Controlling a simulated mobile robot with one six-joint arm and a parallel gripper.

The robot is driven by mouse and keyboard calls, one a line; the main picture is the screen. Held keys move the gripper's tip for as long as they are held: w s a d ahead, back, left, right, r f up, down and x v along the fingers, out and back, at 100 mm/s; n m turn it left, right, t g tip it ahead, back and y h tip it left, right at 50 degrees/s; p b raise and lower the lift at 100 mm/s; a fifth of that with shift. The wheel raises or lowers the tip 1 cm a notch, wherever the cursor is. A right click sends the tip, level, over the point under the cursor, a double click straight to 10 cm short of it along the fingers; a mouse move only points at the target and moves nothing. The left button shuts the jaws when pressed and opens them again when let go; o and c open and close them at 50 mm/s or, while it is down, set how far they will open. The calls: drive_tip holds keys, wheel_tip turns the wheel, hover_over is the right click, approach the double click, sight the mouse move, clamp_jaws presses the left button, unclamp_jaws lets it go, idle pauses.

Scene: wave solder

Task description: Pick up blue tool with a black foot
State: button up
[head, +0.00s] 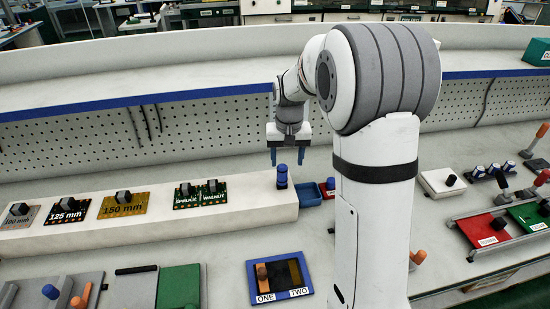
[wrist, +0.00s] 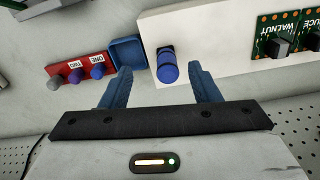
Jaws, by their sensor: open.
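The blue tool (head: 282,178) stands upright at the right end of the long white block in the head view. It also shows in the wrist view (wrist: 167,68) as a blue cylinder with a dark band. Its black foot is not clear to see. My gripper (head: 287,158) points down above the tool. In the wrist view my gripper (wrist: 161,72) is open and empty, and the tool appears between its two blue fingers. I see no contact between the fingers and the tool.
A small blue tray (wrist: 128,53) sits beside the block, next to a red holder (wrist: 60,70) with several knobs. Green boards (head: 200,194) lie along the block. A blue ONE/TWO tray (head: 250,270) lies in front. A perforated wall and shelf (head: 130,101) stand behind.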

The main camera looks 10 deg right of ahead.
sight(282, 174)
drive_tip(key=w, duration=0.1)
drive_tip(key=w+f, duration=0.1)
drive_tip(key=w+f+p, duration=0.1)
drive_tip(key=w, duration=0.1)
drive_tip(key=shift+w+f, duration=0.15)
drive_tip(key=shift+f, duration=0.2)
drive_tip(key=f+p, duration=0.1)
drive_tip(key=f, duration=0.2)
drive_tip(key=f+p, duration=0.1)
drive_tip(key=f, duration=0.3)
drive_tip(key=shift+s+a+f, duration=0.2)
clamp_jaws()
